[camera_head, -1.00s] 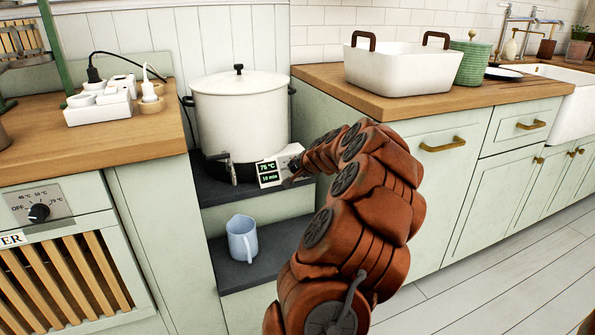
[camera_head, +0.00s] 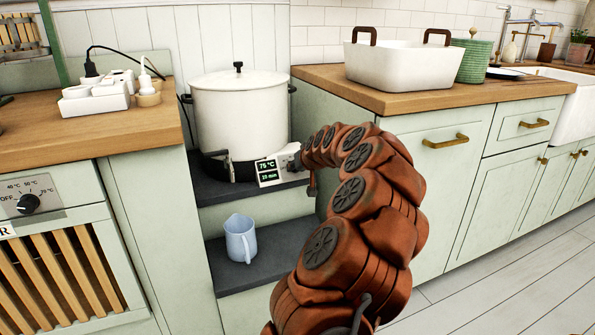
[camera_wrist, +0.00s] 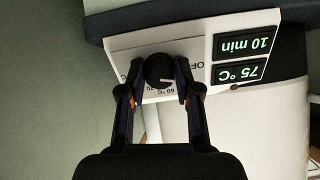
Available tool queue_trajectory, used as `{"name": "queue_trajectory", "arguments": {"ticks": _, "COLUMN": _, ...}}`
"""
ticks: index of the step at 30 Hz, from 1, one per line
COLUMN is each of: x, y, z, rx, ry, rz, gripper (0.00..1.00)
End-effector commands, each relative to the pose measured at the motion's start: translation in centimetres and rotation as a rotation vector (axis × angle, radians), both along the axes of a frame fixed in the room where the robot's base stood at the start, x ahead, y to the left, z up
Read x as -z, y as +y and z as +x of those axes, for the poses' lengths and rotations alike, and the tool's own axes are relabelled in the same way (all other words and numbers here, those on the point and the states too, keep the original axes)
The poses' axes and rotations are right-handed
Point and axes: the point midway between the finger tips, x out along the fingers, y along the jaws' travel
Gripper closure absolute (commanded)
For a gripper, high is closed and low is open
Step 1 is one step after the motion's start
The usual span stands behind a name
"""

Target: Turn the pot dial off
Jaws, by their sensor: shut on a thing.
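The white pot (camera_head: 240,115) with a lid stands on the dark upper shelf. Its control box (camera_head: 268,176) shows a lit display reading 75 °C and 10 min. In the wrist view the control box (camera_wrist: 205,62) appears upside down. The black round pot dial (camera_wrist: 160,69) has a light pointer mark and sits between my two fingers. My gripper (camera_wrist: 160,92) is shut on the dial, a finger on each side. Part of the dial's printed scale is hidden behind the fingers. In the head view my arm hides most of the dial side of the box.
A light blue jug (camera_head: 240,238) stands on the lower shelf (camera_head: 275,255). The wooden counter (camera_head: 330,82) with a white basin (camera_head: 402,75) is to the right. Another dial (camera_head: 28,203) is on the left cabinet. The side cabinets closely flank the shelves.

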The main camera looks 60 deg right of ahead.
Motion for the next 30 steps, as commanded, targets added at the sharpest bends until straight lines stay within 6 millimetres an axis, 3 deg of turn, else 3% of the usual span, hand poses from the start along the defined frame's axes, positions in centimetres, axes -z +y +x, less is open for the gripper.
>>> {"name": "queue_trajectory", "arguments": {"ticks": 26, "x": 0.10, "y": 0.01, "z": -0.02, "rx": -0.094, "ry": 0.075, "rz": -0.111, "gripper": 1.00}}
{"name": "queue_trajectory", "arguments": {"ticks": 27, "x": 0.09, "y": 0.00, "z": -0.02, "rx": -0.094, "ry": 0.075, "rz": -0.111, "gripper": 0.65}}
{"name": "queue_trajectory", "arguments": {"ticks": 30, "x": 0.08, "y": 0.01, "z": -0.01, "rx": -0.094, "ry": 0.075, "rz": -0.111, "gripper": 0.55}}
